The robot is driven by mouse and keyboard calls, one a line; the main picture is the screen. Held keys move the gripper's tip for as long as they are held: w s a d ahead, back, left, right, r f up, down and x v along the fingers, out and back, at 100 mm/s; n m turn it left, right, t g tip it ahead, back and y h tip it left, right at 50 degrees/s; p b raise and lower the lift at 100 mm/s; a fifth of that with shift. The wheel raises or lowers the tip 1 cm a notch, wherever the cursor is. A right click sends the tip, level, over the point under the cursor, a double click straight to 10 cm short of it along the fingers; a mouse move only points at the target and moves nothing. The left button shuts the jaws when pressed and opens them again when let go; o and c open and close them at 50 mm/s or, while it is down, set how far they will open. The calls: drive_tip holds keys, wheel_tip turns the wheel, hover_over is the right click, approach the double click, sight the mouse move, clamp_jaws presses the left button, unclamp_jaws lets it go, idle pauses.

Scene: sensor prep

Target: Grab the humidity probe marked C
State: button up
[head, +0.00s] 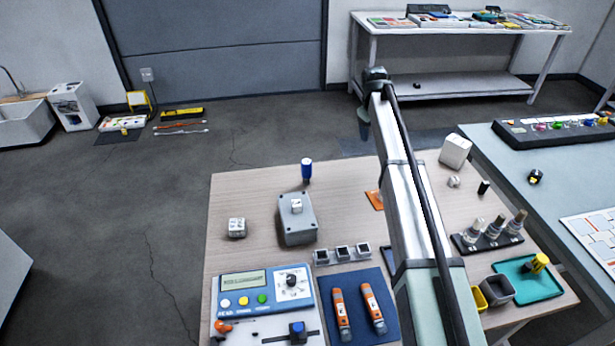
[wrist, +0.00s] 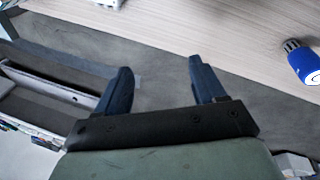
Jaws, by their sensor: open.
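Several upright grey-and-tan probes, including one at the left (head: 472,232), one in the middle (head: 494,227) and one at the right (head: 517,222), stand in a dark rack (head: 487,246) on the right of the wooden table. I cannot read their markings, so I cannot tell which is C. My gripper (wrist: 160,82) shows in the wrist view with two dark blue fingers spread apart and nothing between them. It points over the floor beyond the table edge, away from the rack.
A blue cylinder (head: 306,169) stands near the table's far edge and also shows in the wrist view (wrist: 302,62). A grey box (head: 297,228) stands mid-table. Orange-and-grey handheld tools (head: 342,314) lie on a blue mat (head: 362,281). A teal tray (head: 540,287) lies right of my arm.

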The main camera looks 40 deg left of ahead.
sight(307, 169)
drive_tip(key=s+a+r+n+g, duration=0.1)
drive_tip(key=s+a+n+g, duration=0.1)
drive_tip(key=s+a, duration=0.6)
drive_tip(key=s+a+n+g, duration=0.1)
drive_tip(key=s+a+n, duration=0.2)
drive_tip(key=s+a, duration=0.5)
drive_tip(key=f, duration=0.2)
drive_tip(key=s+d+f, duration=0.1)
drive_tip(key=f, duration=0.2)
drive_tip(key=s+d+f, duration=0.1)
drive_tip(key=f, duration=0.2)
drive_tip(key=shift+f, duration=0.1)
drive_tip(key=shift+w+f, duration=0.15)
drive_tip(key=shift+f, duration=1.2)
drive_tip(key=shift+w+f, duration=0.1)
drive_tip(key=shift+f, duration=1.25)
drive_tip(key=shift+c, duration=0.2)
drive_tip(key=c, duration=1.1)
